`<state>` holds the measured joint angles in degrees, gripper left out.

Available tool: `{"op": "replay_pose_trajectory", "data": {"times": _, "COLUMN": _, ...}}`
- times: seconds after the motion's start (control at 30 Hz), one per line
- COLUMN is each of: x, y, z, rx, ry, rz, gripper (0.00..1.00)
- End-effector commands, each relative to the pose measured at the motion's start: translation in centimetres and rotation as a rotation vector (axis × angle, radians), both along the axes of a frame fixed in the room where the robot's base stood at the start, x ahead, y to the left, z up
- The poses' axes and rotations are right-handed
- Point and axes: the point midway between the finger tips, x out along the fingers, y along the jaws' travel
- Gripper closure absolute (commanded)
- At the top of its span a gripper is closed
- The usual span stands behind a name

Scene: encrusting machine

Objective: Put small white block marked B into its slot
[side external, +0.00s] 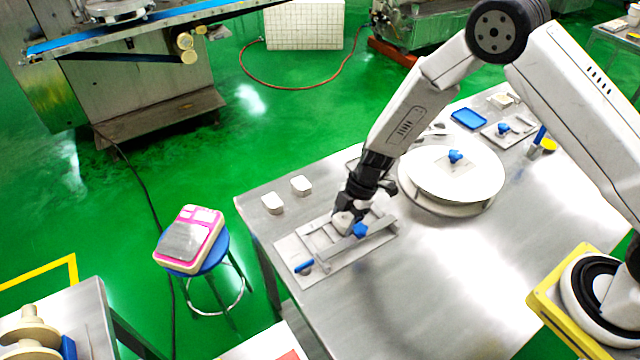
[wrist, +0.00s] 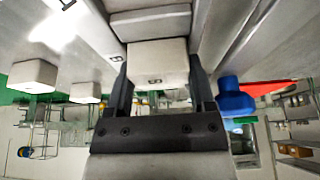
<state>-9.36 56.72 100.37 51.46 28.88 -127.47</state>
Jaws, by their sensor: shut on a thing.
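My gripper (side external: 346,212) is shut on a small white block (wrist: 158,62); the block also shows in the side view (side external: 342,222). A small dark mark is on the block's face, but I cannot read its letter. The fingers (wrist: 160,92) press its two sides. The block is over or at the light grey slotted tray (side external: 292,247) on the steel table. In the wrist view a rectangular recess or block (wrist: 150,24) lies just beyond it. I cannot tell whether the held block is seated in a slot, as the gripper hides that spot.
Two loose white blocks, one nearer (side external: 272,203) and one farther (side external: 301,185), stand left of the tray. A blue knob (side external: 360,230) is close beside the gripper. A blue piece (side external: 304,266) is at the tray's near-left end. A round white turntable (side external: 470,180) stands to the right.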

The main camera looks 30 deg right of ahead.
Motion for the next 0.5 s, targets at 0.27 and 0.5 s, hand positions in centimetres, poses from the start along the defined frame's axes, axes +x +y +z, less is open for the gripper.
{"op": "replay_pose_trajectory", "data": {"times": 0.27, "x": -0.02, "y": -0.01, "z": -0.26, "rx": -0.001, "ry": 0.000, "rz": 0.001, "gripper": 0.89}}
{"op": "replay_pose_trajectory", "data": {"times": 0.5, "x": -0.06, "y": -0.02, "z": -0.67, "rx": -0.004, "ry": 0.000, "rz": 0.001, "gripper": 0.89}}
